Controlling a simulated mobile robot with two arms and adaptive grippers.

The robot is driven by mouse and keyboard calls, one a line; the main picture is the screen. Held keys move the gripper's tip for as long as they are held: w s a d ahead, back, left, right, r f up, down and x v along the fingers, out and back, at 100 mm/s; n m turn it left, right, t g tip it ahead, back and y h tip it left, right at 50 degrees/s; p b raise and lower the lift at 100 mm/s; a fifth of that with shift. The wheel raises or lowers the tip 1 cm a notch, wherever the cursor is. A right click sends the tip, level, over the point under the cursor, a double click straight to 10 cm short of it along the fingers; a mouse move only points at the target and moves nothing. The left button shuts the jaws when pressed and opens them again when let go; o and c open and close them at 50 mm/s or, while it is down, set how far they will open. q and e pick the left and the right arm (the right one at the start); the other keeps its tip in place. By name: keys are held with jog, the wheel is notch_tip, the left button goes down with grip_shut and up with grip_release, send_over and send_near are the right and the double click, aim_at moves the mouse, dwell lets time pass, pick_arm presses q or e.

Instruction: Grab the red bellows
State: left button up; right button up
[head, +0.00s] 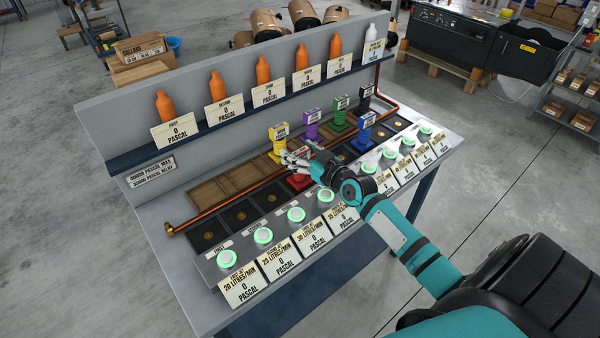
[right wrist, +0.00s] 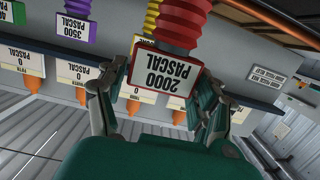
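The red bellows (head: 299,181) stands on the bench among the other coloured bellows, partly hidden by my right gripper (head: 296,158). In the right wrist view its red ribbed body (right wrist: 181,24) shows upside down, with a white "2000 PASCAL" sign (right wrist: 163,74) on top. My right gripper (right wrist: 158,98) has its fingers spread on both sides of this sign. The fingers look open, with a narrow gap to the sign; I cannot see contact. My left gripper is not in view.
Yellow (head: 278,142), purple (head: 311,128), green (head: 339,118), black (head: 365,101) and blue (head: 363,138) bellows stand close by. A copper pipe (head: 240,196) runs along the bench.

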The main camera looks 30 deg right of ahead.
grip_shut()
